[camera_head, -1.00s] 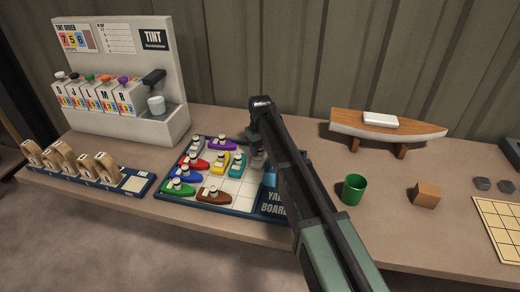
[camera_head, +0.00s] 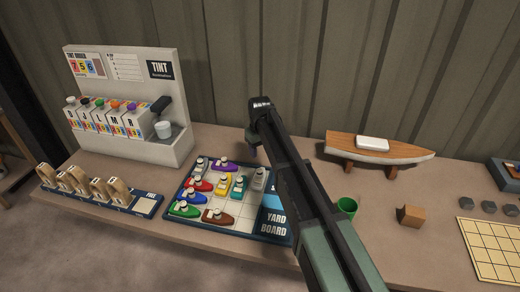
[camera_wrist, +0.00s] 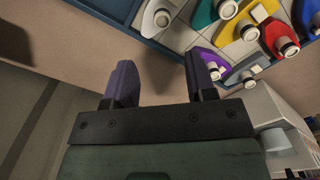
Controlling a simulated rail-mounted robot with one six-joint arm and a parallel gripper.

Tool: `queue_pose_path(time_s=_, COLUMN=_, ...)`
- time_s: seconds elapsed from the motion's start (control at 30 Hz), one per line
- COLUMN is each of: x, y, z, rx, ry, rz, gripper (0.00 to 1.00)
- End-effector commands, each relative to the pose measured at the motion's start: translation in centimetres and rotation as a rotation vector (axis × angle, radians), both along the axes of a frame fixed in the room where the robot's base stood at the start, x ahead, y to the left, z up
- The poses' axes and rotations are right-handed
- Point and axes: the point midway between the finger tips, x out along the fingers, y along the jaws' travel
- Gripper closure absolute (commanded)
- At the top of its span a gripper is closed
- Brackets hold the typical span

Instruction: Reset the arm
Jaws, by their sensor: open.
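My gripper shows in the wrist view (camera_wrist: 160,84), its two purple-grey fingers spread apart with nothing between them. In the head view only part of my gripper (camera_head: 253,150) shows, beyond the dark end of my arm, above the bench behind the yard board. The yard board (camera_head: 245,224) is a blue-edged grid holding several toy boats in different colours. A grey boat (camera_head: 259,179) stands near its back right corner, and a purple boat (camera_head: 223,164) lies along its back edge. My arm hides part of the bench right of the board.
The tint dispenser (camera_head: 120,75) stands at the back left, with a rack of wooden pieces (camera_head: 95,190) in front. Right of my arm are a model boat (camera_head: 380,151), a green cup (camera_head: 347,207), a wooden block (camera_head: 411,215) and a yellow grid (camera_head: 490,250). A corrugated wall closes the back.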

Motion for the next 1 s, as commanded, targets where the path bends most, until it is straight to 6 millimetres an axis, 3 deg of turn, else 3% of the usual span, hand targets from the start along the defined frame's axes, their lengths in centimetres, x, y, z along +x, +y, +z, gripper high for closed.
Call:
queue_pose_path(time_s=0.27, x=-0.3, y=-0.1, z=-0.2, rx=0.0, ry=0.0, rz=-0.044, gripper=0.49)
queue_pose_path(time_s=0.37, x=-5.7, y=-1.8, z=-0.2, rx=0.0, ry=0.001, rz=-0.134, gripper=0.49)
queue_pose_path(time_s=0.6, x=-23.5, y=-11.8, z=-0.2, rx=0.0, ry=0.002, rz=-0.43, gripper=0.49)
queue_pose_path(time_s=0.7, x=-28.2, y=-14.5, z=-0.2, rx=0.0, ry=0.003, rz=-0.499, gripper=0.49)
queue_pose_path(time_s=0.8, x=-29.7, y=-16.3, z=-0.2, rx=-0.001, ry=0.001, rz=-0.538, gripper=0.49)
queue_pose_path(time_s=1.0, x=-29.1, y=-16.7, z=-0.2, rx=-0.001, ry=0.002, rz=-0.549, gripper=0.49)
